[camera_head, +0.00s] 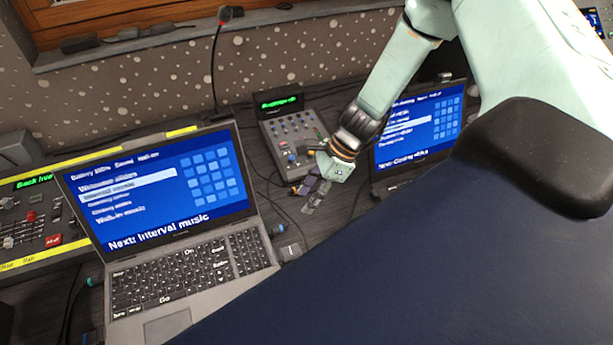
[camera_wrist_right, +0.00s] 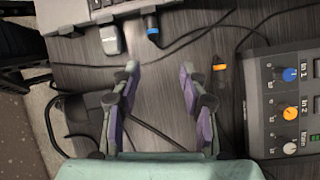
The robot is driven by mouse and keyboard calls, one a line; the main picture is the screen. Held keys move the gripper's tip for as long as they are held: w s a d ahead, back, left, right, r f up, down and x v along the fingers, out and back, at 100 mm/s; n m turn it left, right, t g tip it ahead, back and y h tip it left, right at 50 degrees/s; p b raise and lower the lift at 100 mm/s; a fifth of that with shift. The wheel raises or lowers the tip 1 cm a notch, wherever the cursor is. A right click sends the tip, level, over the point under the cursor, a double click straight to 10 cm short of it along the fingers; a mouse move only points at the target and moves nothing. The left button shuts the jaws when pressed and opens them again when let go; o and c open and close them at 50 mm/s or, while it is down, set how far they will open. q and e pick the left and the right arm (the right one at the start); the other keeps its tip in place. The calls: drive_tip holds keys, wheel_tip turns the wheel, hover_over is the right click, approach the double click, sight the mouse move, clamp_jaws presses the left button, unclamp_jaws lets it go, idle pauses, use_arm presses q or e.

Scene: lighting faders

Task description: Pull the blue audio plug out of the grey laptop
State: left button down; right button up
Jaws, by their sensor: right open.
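The grey laptop (camera_head: 185,290) stands open at the left of the head view, with a blue screen; its keyboard edge shows at the top of the right wrist view (camera_wrist_right: 88,14). A plug with a blue ring (camera_wrist_right: 152,30) sits at that edge, its dark cable running right; in the head view the plug (camera_head: 277,230) is small at the laptop's right side. My right gripper (camera_head: 312,197) hangs between the two laptops. In the wrist view its purple-padded fingers (camera_wrist_right: 158,80) are apart with nothing between them, short of the plug. My left gripper is not in view.
A grey block (camera_wrist_right: 112,39) lies beside the plug. A small mixer (camera_head: 290,140) stands behind my gripper, and a second laptop (camera_head: 415,130) at right. A lighting desk (camera_head: 40,225) is at left. Loose cables cross the table.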

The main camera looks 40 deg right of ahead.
sight(283, 225)
drive_tip(key=a+f+n+b, duration=0.1)
drive_tip(key=a+f+b, duration=0.1)
drive_tip(key=b, duration=0.1)
drive_tip(key=a+f+b, duration=0.1)
drive_tip(key=f+b, duration=0.1)
drive_tip(key=b, duration=0.1)
drive_tip(key=a+f+n+b, duration=0.1)
drive_tip(key=a+b, duration=0.1)
drive_tip(key=b, duration=0.1)
drive_tip(key=shift+w+a+f+n+y, duration=0.3)
drive_tip(key=shift+f+y, duration=0.1)
drive_tip(key=shift+w+a+f+b, duration=0.2)
drive_tip(key=shift+a+f+b, duration=0.3)
drive_tip(key=shift+b, duration=0.6)
drive_tip(key=shift+d, duration=0.1)
clamp_jaws()
